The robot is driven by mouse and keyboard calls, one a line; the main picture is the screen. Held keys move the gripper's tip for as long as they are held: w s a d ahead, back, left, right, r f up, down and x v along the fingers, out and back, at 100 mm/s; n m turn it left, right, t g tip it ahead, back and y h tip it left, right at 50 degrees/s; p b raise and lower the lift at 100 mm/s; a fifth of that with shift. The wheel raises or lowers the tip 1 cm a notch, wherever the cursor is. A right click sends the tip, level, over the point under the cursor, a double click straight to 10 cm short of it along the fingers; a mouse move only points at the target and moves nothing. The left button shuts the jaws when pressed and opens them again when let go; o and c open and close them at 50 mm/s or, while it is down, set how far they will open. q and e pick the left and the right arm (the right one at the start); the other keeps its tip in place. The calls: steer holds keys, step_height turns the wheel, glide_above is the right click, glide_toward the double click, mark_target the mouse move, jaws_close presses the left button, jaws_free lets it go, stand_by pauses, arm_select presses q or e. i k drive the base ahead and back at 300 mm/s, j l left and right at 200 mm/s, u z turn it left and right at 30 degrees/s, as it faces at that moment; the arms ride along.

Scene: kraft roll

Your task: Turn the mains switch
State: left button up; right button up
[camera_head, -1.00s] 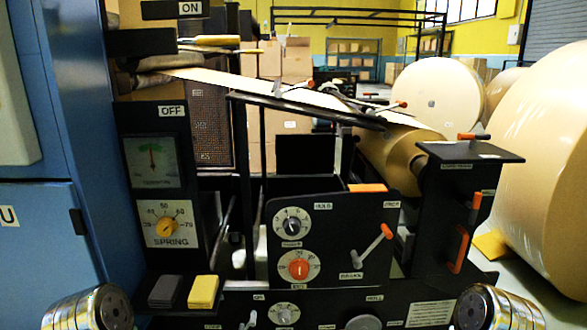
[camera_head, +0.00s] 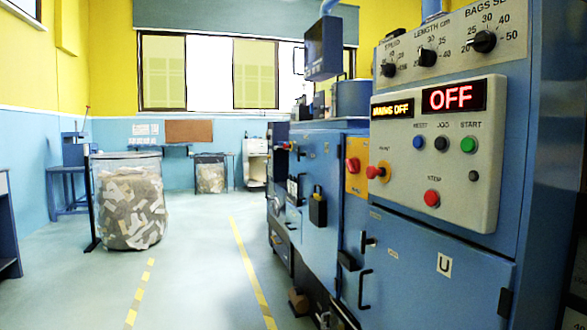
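A red knob on a yellow plate (camera_head: 353,166), which looks like the mains switch, is on the side of the blue machine, right of the middle. Its handle position is too small to read. A small display (camera_head: 392,107) on the grey control panel (camera_head: 440,150) reads "MAINS OFF", and a larger display (camera_head: 454,96) beside it reads "OFF" in red. A red mushroom-like button with a yellow collar (camera_head: 378,172) sits at the panel's left edge, near the switch. Neither of my grippers is in view.
The blue machine (camera_head: 430,260) fills the right side, with a black padlock-like box (camera_head: 317,208) and handles standing out. A bin of paper scraps (camera_head: 132,202) stands at left. The floor (camera_head: 200,265) between them is clear, with yellow dashed lines.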

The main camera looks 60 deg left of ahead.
mark_target(353, 165)
steer(key=u, duration=1.65)
steer(key=z, duration=0.35)
steer(key=i+j+z, duration=0.15)
steer(key=z, duration=0.25)
steer(key=j+z, duration=0.4)
steer(key=i+j+z, duration=0.1)
steer(key=j+z, duration=0.15)
steer(key=z, duration=0.15)
